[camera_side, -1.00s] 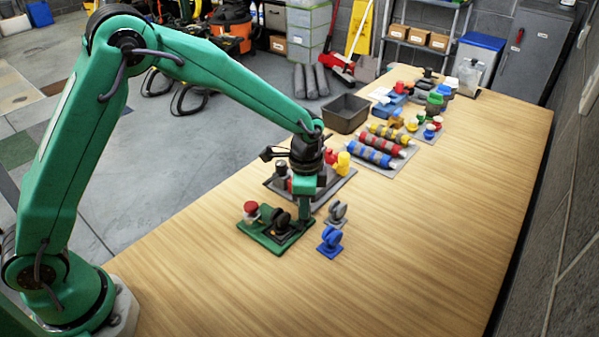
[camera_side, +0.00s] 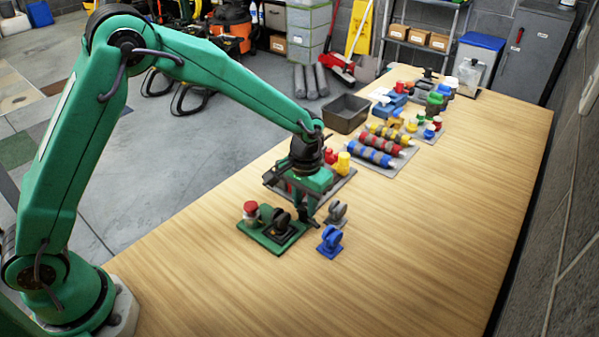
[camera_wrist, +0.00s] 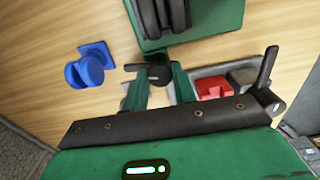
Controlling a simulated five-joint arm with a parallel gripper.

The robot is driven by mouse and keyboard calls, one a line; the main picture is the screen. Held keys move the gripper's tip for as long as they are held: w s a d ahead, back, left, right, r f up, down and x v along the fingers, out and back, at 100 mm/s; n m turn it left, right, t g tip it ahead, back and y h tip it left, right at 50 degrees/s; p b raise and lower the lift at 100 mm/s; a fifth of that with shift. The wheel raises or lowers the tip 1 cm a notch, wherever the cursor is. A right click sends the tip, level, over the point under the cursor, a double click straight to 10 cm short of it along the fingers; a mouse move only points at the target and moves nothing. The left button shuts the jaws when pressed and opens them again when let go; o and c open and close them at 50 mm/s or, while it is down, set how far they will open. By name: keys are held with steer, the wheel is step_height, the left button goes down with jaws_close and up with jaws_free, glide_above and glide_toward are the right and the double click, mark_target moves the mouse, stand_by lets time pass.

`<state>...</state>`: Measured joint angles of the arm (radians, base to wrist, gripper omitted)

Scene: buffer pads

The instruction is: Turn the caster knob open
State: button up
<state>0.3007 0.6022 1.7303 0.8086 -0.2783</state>
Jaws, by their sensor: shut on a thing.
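The green base plate (camera_side: 268,240) lies on the wooden table and carries a black caster (camera_side: 281,222) and a red-topped part (camera_side: 250,208). In the wrist view the black caster (camera_wrist: 172,12) and plate (camera_wrist: 205,32) are at the top. My gripper (camera_side: 307,210) points down at the plate's far right edge. In the wrist view my gripper (camera_wrist: 158,82) has its two green fingers either side of a dark round knob (camera_wrist: 156,72), shut on it. A short dark lever shows left of the knob. The knob's underside is hidden.
A blue caster (camera_side: 330,240) stands just in front, also left in the wrist view (camera_wrist: 89,67). A grey caster (camera_side: 337,212) stands close right of my gripper. A dark tray (camera_side: 345,184) with red and yellow pieces lies behind. The table's right foreground is clear.

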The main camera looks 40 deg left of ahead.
mark_target(304, 206)
steer(key=shift+n, duration=1)
steer(key=o, duration=1)
steer(key=shift+r, duration=0.1)
steer(key=shift+r, duration=3.8)
steer(key=shift+a+r, duration=0.1)
steer(key=shift+r, duration=0.05)
